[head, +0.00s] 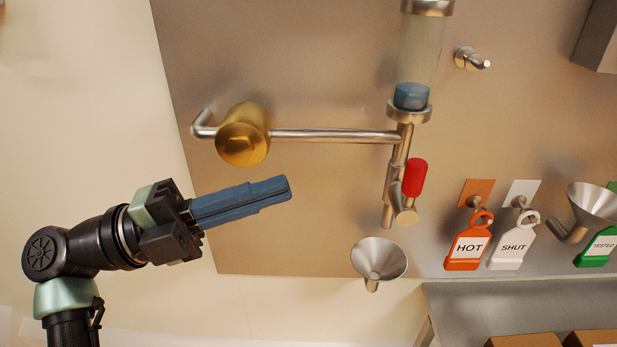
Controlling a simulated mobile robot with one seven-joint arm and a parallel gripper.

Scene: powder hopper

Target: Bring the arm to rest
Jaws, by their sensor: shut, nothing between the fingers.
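My gripper (288,187) is at the left in the head view, its blue fingers closed together and empty. It points right and slightly up, in front of the steel panel (300,235) and apart from everything on it. My arm comes in from the lower left. The hopper (421,55) is a clear cylinder with blue powder at its bottom. A valve with a red handle (415,178) is below it, the handle standing roughly upright. A steel funnel (379,258) is under the outlet.
A brass knob (243,135) and steel pipe (330,136) are above my gripper. Boxes (525,341) stand lower right.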

